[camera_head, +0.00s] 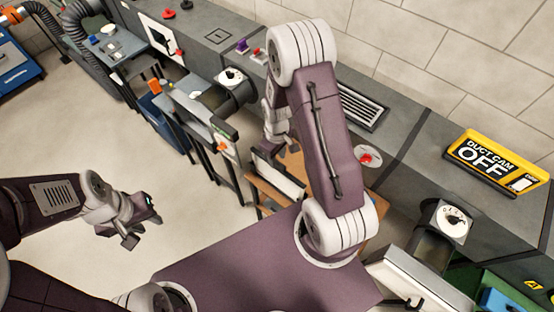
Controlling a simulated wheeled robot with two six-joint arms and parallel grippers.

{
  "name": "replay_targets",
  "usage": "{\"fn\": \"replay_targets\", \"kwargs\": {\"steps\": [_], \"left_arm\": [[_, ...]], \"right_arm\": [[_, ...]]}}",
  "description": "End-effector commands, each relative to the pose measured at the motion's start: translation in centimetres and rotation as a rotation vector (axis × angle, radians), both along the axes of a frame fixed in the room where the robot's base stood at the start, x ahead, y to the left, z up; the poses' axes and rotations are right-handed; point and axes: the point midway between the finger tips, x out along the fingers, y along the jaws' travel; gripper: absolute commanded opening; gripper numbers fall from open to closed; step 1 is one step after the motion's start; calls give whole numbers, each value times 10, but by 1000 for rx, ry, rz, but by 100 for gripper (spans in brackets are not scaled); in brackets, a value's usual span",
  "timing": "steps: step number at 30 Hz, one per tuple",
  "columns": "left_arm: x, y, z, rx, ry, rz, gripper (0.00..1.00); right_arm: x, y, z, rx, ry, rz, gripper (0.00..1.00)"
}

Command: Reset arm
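My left gripper (141,221) reaches in from the left over bare floor. Its fingers are apart and I see nothing between them. My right arm rises from the bottom middle and folds over at the top. My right gripper (277,146) points down near the grey duct, above the edge of a brown wooden table. Its fingertips are partly hidden by my own arm, so its opening is not clear. Nothing is visibly held by either gripper.
A grey duct (412,178) runs along the wall with a vent grille (361,106), gauges and a yellow "DUCT CAM OFF" sign (497,161). Carts and stands line it, including a wooden table (262,190). A blue machine (17,68) stands far left. Open floor (90,130) lies left.

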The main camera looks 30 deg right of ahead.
Motion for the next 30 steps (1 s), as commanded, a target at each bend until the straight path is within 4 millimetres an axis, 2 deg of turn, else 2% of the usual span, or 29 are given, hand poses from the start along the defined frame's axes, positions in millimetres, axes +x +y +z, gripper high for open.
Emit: {"fn": "replay_targets", "kwargs": {"steps": [6,10,14,22,24,26,28,30], "left_arm": [[0,0,-6,0,0,0,33],[0,0,-8,0,0,0,33],[0,0,-8,0,0,0,33],[0,0,-8,0,0,0,33],[0,0,-15,0,0,0,33],[0,0,-25,0,0,0,33],[0,0,-39,0,0,0,33],[0,0,-49,0,0,0,33]], "right_arm": [[1,0,47,-1,-6,0,36],[1,0,65,0,-4,0,36],[0,0,72,0,-1,0,36],[0,0,72,0,0,0,36],[4,5,70,-2,-18,16,36],[9,12,76,-7,-62,39,36],[-2,26,83,-6,-103,67,36],[-24,39,87,4,-129,21,36]]}}
